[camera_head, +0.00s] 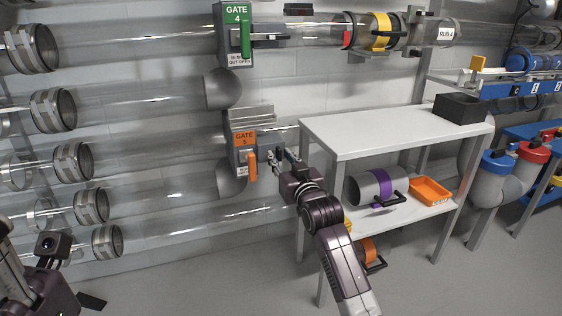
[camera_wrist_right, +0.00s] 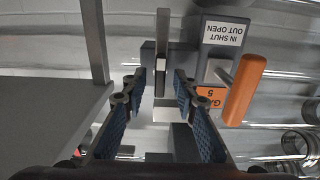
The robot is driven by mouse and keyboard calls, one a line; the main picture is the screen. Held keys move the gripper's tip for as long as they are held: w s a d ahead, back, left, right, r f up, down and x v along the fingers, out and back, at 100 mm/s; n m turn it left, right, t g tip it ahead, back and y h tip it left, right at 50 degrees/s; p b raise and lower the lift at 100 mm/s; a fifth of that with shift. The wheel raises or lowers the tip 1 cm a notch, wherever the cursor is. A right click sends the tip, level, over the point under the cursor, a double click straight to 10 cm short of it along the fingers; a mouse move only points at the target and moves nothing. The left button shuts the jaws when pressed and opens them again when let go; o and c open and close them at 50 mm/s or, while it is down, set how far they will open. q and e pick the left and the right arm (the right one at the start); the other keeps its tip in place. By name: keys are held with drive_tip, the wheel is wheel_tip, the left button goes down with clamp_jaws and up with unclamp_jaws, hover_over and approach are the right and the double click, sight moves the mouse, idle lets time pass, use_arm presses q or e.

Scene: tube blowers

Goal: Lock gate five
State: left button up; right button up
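Gate five is a grey box with an orange "GATE 5" label (camera_head: 244,139) on the clear tubing. Its orange handle (camera_head: 252,166) hangs down at the front; the handle also shows in the right wrist view (camera_wrist_right: 244,90), beside the "IN SHUT OUT OPEN" label (camera_wrist_right: 224,33). My right gripper (camera_head: 281,157) is just right of the gate. It is open in the wrist view (camera_wrist_right: 160,86), with its fingers either side of a grey upright bar and block (camera_wrist_right: 161,77); contact cannot be told. My left wrist (camera_head: 40,275) shows at lower left; its fingers are not clear.
Gate four (camera_head: 234,35), with a green handle, is above. A white table (camera_head: 385,125) with a black box (camera_head: 461,108) stands right of my right arm. Its lower shelf holds a purple-banded tube part (camera_head: 377,187) and an orange tray (camera_head: 430,190). Tubes run along the left wall.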

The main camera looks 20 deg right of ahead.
clamp_jaws()
idle(0.3)
